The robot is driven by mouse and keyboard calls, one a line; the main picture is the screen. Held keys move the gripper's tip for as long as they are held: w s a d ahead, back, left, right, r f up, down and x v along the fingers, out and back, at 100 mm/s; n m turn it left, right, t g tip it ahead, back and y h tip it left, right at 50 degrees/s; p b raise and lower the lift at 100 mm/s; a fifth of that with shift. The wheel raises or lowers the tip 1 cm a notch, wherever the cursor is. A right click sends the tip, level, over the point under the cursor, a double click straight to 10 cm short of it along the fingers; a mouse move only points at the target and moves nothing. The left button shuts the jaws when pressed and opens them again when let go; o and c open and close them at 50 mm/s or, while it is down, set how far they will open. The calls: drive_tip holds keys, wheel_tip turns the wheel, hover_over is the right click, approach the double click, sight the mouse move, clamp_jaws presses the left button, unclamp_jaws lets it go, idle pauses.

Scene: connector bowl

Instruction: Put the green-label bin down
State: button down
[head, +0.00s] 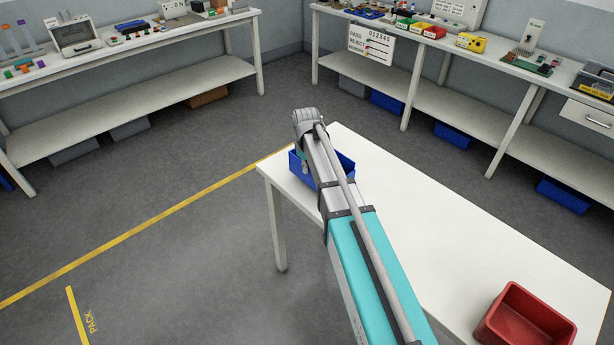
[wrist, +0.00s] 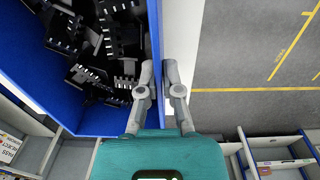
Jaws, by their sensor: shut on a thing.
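A blue bin (head: 346,165) is at the far left end of the white table (head: 440,240), partly hidden behind my arm. I cannot tell whether it rests on the tabletop or is held just above it. In the wrist view the bin (wrist: 92,122) is filled with several black connectors (wrist: 85,75). My gripper (wrist: 160,72) is shut on the bin's side wall, with one finger inside and one outside. No green label shows on the faces in view.
A red bin (head: 525,318) stands at the near right end of the table. The tabletop between the bins looks clear, though my arm covers part. Loaded benches (head: 130,45) stand along the walls. A yellow line (head: 150,222) marks the floor.

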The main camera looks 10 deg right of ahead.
sight(308, 183)
drive_tip(key=shift+f+b, duration=1.35)
drive_tip(key=shift+f, duration=0.25)
drive_tip(key=c, duration=0.8)
unclamp_jaws()
wheel_tip(308, 183, up, 12)
drive_tip(key=p, duration=1.2)
drive_tip(key=shift+a, duration=0.1)
drive_tip(key=shift+s, duration=0.15)
drive_tip(key=s+d+m, duration=0.2)
drive_tip(key=s+m, duration=0.1)
drive_tip(key=s, duration=0.8)
drive_tip(key=s+d+m, duration=0.3)
drive_tip(key=s, duration=0.8)
drive_tip(key=shift+s+d+m, duration=0.35)
drive_tip(key=shift+s+m, duration=0.05)
